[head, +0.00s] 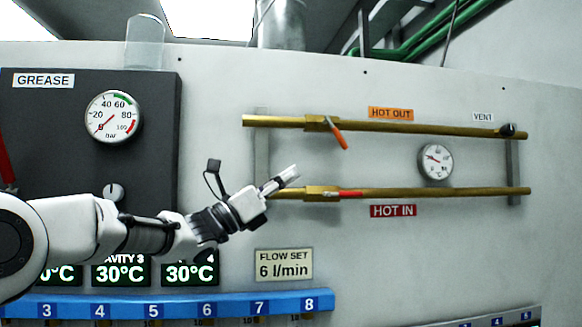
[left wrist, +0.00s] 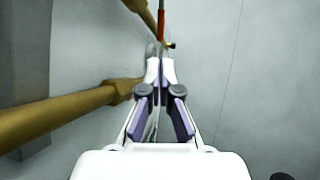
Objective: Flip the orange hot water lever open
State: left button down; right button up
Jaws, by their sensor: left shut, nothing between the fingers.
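The orange lever (head: 340,138) is on the valve of the upper brass pipe, below the HOT OUT label (head: 390,114). It slants down and to the right, across the line of the pipe. My left gripper (head: 293,173) is shut and empty. In the head view it is below and left of the orange lever, apart from it, by the left part of the lower pipe. The left wrist view shows its closed fingertips (left wrist: 160,70) with a reddish lever (left wrist: 161,25) beyond them; I cannot tell which lever that is. My right gripper is not in view.
The lower brass pipe (head: 440,192) carries a red lever (head: 351,194) lying along it, above the HOT IN label (head: 393,211). A round gauge (head: 435,162) is between the pipes. The blue numbered manifold (head: 180,304) is below. The wall right of the flow plate (head: 284,265) is clear.

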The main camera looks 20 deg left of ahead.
aim_at(341, 144)
pick_arm(q)
jog(key=p+x, duration=0.3)
jog(key=x, duration=0.2)
jog(key=p+x, duration=0.4)
jog(key=x, duration=0.2)
jog(key=shift+w+d, duration=0.2)
jog(key=shift+d, duration=0.2)
jog(key=shift+a+f, duration=0.1)
